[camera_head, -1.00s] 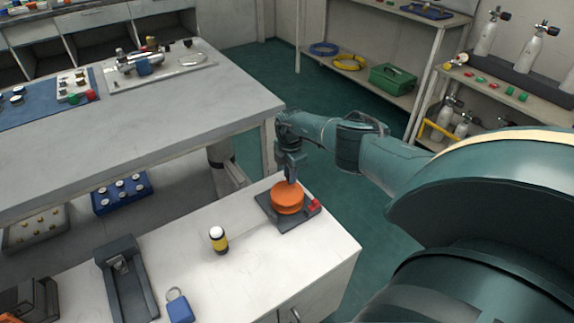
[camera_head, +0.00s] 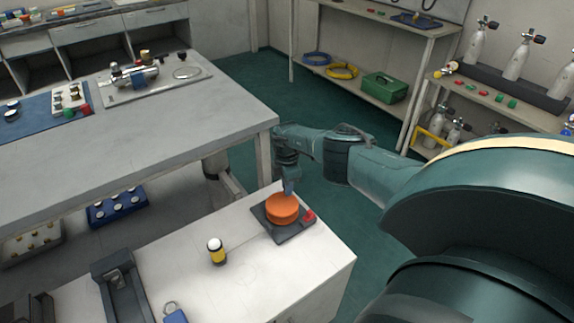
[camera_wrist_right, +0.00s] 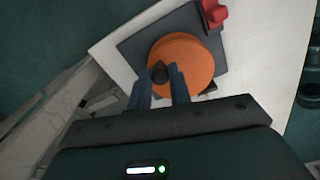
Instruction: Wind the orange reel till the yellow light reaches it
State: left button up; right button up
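The orange reel (camera_head: 282,209) sits on a dark square base (camera_head: 290,232) near the right end of the white counter. The yellow light (camera_head: 217,252), a small yellow and black cylinder with a white top, stands upright on the counter, apart from the reel and to its left. My right gripper (camera_head: 288,187) is over the far side of the reel. In the right wrist view its two fingers (camera_wrist_right: 161,80) lie on either side of a dark knob (camera_wrist_right: 159,72) on the reel (camera_wrist_right: 187,62) and appear closed on it. My left gripper is out of view.
A red block (camera_head: 309,215) sits at the base's right corner. A dark holder (camera_head: 122,290) and a blue padlock-like piece (camera_head: 175,316) are on the counter left of the light. A grey table (camera_head: 190,120) stands behind. The counter between light and reel is clear.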

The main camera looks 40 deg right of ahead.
jog(key=o, duration=0.4)
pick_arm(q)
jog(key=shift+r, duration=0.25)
pick_arm(e)
jog(key=shift+o, duration=0.2)
jog(key=shift+r+p, duration=0.3)
jog(key=shift+r, duration=0.05)
notch_tip(320, 180, up, 6)
jog(key=p, duration=0.5)
jog(key=shift+r, duration=0.1)
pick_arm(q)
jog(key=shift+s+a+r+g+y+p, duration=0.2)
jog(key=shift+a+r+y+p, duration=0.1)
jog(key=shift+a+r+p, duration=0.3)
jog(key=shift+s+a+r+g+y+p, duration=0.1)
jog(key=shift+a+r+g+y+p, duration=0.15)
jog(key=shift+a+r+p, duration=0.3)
pick_arm(e)
notch_tip(320, 180, up, 6)
jog(key=shift+r, duration=0.15)
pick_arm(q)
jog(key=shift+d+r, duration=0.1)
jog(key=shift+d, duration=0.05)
